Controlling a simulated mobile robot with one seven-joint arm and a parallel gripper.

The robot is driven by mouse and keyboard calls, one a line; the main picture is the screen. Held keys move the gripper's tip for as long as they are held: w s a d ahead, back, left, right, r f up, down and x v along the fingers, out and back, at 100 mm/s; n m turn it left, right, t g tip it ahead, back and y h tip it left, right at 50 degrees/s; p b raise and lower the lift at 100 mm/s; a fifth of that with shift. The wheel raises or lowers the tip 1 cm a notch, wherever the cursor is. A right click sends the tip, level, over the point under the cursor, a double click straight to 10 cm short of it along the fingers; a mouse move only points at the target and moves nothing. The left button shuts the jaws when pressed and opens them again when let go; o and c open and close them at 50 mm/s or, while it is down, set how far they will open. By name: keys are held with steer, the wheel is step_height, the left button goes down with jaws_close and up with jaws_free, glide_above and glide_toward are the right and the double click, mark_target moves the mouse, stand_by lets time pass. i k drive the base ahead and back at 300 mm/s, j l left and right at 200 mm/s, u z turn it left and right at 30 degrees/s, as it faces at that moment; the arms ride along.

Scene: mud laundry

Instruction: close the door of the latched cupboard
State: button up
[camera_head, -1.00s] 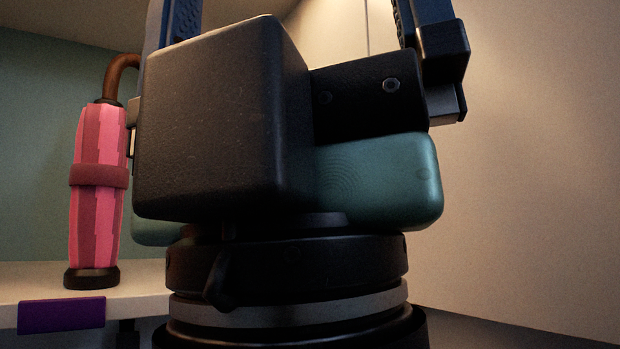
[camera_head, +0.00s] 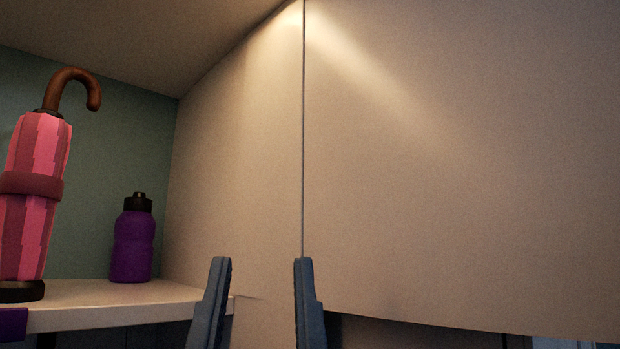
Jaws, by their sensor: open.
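The cupboard door (camera_head: 450,170) is the large beige panel filling the right half of the view. It stands open, meeting the cupboard's right side wall (camera_head: 235,160) at a thin vertical seam. Its lower edge shows at the bottom right; no latch or handle is visible. My gripper (camera_head: 261,262) is at the bottom centre, with two blue-grey fingers pointing up, open and empty. The right finger appears just right of the seam line, in front of the door's lower corner. I cannot tell whether it touches the door.
A pink folded umbrella (camera_head: 35,200) with a brown hooked handle stands on the cupboard shelf (camera_head: 130,300) at the left. A purple bottle (camera_head: 133,245) with a black cap stands behind it. A purple tag (camera_head: 12,324) is at the shelf's front edge. The space below the shelf is dark.

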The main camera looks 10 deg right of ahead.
mark_target(462, 158)
steer(key=k+u, duration=0.15)
steer(key=k, duration=0.45)
steer(key=k+j+u, duration=0.15)
steer(key=k, duration=0.4)
steer(key=l+u, duration=0.15)
steer(key=u, duration=0.3)
steer(key=l+u, duration=0.15)
steer(key=u, duration=0.35)
steer(key=l+u, duration=0.15)
steer(key=u, duration=0.3)
steer(key=k+l, duration=0.1)
steer(key=l, duration=0.3)
steer(key=k+l, duration=0.15)
steer(key=l, duration=0.3)
steer(key=k+l, duration=0.1)
steer(key=l, duration=0.3)
steer(key=k+l, duration=0.15)
steer(key=l, duration=0.25)
steer(key=k+l, duration=0.1)
steer(key=l, duration=0.35)
steer(key=k+l, duration=0.1)
steer(key=l, duration=0.3)
steer(key=k+l, duration=0.15)
steer(key=l, duration=0.25)
steer(key=k+l, duration=0.1)
steer(key=l, duration=0.35)
